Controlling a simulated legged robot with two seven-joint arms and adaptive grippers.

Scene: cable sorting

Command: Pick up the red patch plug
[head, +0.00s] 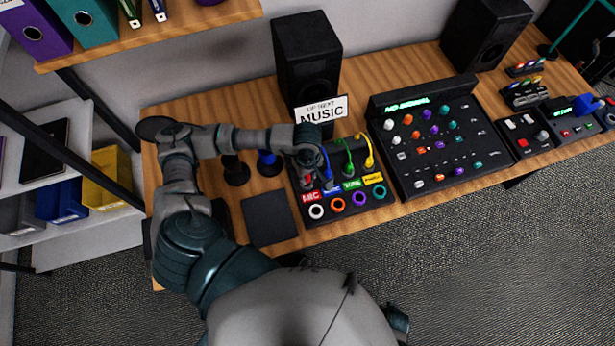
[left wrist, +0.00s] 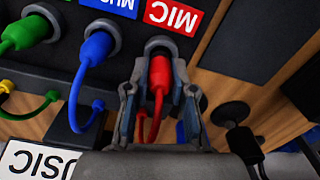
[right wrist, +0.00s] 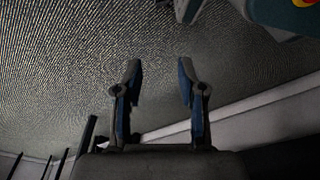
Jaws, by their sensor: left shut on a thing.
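The red patch plug (left wrist: 160,76) is in a grey-ringed socket beside the red MIC label (left wrist: 172,15) in the left wrist view, its red cable curling down. My left gripper (left wrist: 160,92) has a finger on each side of the plug and is shut on it. In the head view the left gripper (head: 317,178) is over the left end of the patch panel and hides most of the red plug. My right gripper (right wrist: 160,68) is open and empty above the carpet in the right wrist view.
Blue (left wrist: 98,47), green (left wrist: 28,33) and yellow plugs sit in a row beside the red one. A black speaker (head: 307,60) and MUSIC sign (head: 321,111) stand behind the panel. A mixer (head: 430,140) is to the right. A dark pad (head: 269,219) lies left.

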